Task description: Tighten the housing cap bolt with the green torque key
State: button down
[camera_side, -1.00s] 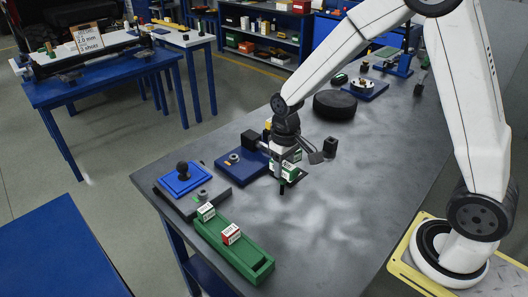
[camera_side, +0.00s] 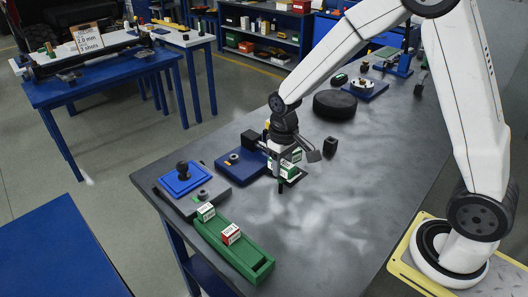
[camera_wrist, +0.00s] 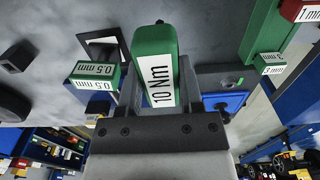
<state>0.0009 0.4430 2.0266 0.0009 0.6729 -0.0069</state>
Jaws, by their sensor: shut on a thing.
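The green torque key, labelled "10 Nm" (camera_wrist: 160,68), stands between my gripper's fingers (camera_wrist: 155,105) in the wrist view. My gripper (camera_side: 277,160) is shut on it above the bench in the side view, with a dark tip pointing down. To the left, a grey base carries a blue cap with a black knob (camera_side: 183,177) and a round bolt-like fitting (camera_side: 203,194). This fitting also shows in the wrist view (camera_wrist: 229,82). My gripper is apart from it. I cannot tell for certain which part is the cap bolt.
A green tray (camera_side: 250,262) holds a green-white block (camera_side: 206,212) and a red-white block (camera_side: 231,234). A green 0.5 mm block (camera_wrist: 95,74) is close to my gripper. A blue plate (camera_side: 229,167) lies to its left. A black disc (camera_side: 335,104) is farther back.

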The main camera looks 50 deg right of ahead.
jog(key=w+d+r+n, duration=0.1)
jog(key=w+r, duration=0.1)
jog(key=w, duration=0.9)
jog(key=w+d+r+n, duration=0.2)
jog(key=w+r, duration=0.1)
jog(key=w, duration=0.8)
jog(key=shift+w+r, duration=0.2)
jog(key=shift+w, duration=0.15)
jog(key=shift+f, duration=0.15)
jog(key=shift+f, duration=2.75)
jog(key=shift+f, duration=1.2)
